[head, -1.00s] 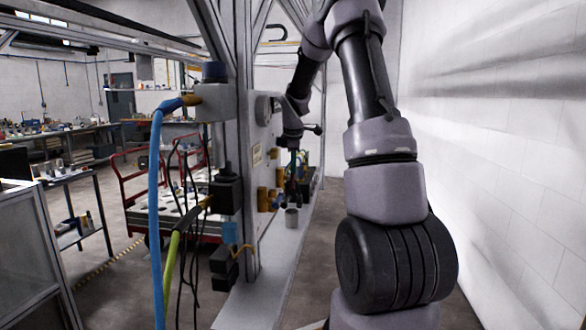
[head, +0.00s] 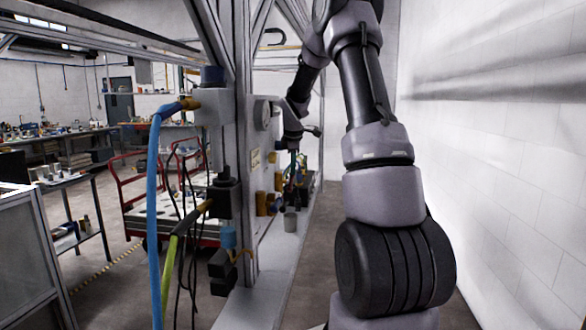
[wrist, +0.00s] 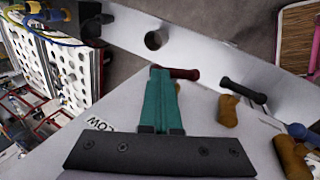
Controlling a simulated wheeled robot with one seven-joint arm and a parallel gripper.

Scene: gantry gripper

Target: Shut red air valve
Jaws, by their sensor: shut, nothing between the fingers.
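The red air valve shows in the wrist view as a dark red lever (wrist: 178,73) lying crosswise at the tips of my gripper. Its valve body is hidden behind the fingers. My gripper (wrist: 162,72) has teal fingers pressed together with nothing between them. The fingertips overlap the left end of the red lever in the picture; I cannot tell whether they touch it. In the head view my gripper (head: 292,168) is small and dark beside the panel, and the red lever cannot be made out there.
A black-handled valve (wrist: 243,90) with a brass body stands right of the red lever, and a blue handle (wrist: 301,132) lies further right. A white wall (head: 500,170) flanks my arm.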

